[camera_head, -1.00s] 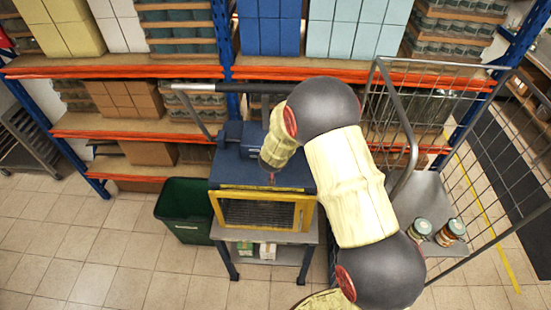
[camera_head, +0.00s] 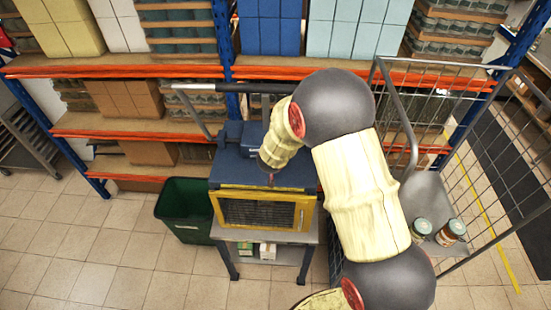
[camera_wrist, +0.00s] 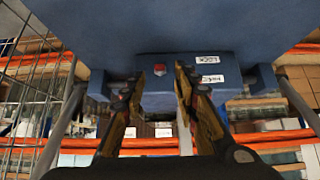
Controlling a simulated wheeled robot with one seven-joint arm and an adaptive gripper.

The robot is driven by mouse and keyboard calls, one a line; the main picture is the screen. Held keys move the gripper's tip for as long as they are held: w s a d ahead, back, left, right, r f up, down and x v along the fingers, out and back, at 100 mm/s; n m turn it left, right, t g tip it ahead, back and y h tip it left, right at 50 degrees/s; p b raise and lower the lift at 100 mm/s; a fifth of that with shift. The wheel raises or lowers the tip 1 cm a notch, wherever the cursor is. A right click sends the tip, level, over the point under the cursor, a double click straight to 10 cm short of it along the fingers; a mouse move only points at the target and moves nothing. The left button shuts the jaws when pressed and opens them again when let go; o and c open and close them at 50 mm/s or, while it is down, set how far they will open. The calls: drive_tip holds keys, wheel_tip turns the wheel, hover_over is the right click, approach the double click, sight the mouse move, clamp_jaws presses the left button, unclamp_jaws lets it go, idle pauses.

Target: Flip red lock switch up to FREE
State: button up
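The red lock switch (camera_wrist: 160,69) is a small red piece on the blue box front in the wrist view, which looks upside down. Two small white labels (camera_wrist: 207,59) sit beside it, too small to read surely. My gripper (camera_wrist: 155,76) is open, its two dark and orange fingers spread either side of the switch in the picture. I cannot tell if a finger touches it. In the head view the blue machine (camera_head: 229,180) has a yellow-framed grille door and stands on a grey stand.
A green bin (camera_head: 185,210) stands left of the machine. A wire cage trolley (camera_head: 440,190) with two jars (camera_head: 421,228) is at the right. Orange-beamed shelves (camera_head: 150,128) with boxes stand behind. The tiled floor at the front left is clear.

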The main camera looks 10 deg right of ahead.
drive_tip(key=v, duration=0.7)
drive_tip(key=shift+s+r, duration=0.15)
drive_tip(key=shift+r, duration=0.05)
drive_tip(key=s+a+f+n+g+y+b, duration=0.1)
drive_tip(key=s+a+g+y+b, duration=0.15)
drive_tip(key=s+a, duration=0.4)
drive_tip(key=s+a+f+n+g+y+b, duration=0.1)
drive_tip(key=s+a+g+y+b, duration=0.2)
drive_tip(key=s, duration=0.6)
drive_tip(key=s+d+f+t+h+b, duration=0.1)
drive_tip(key=s+d+f+b, duration=0.3)
drive_tip(key=s+b, duration=0.5)
drive_tip(key=s+d+f+n+t+h+b, duration=0.1)
drive_tip(key=s+d+f+b, duration=0.3)
drive_tip(key=b, duration=1.5)
drive_tip(key=s+d+t+h, duration=0.1)
drive_tip(key=s+d, duration=0.3)
drive_tip(key=s, duration=0.1)
drive_tip(key=shift+n+b, duration=0.3)
drive_tip(key=shift+b, duration=0.05)
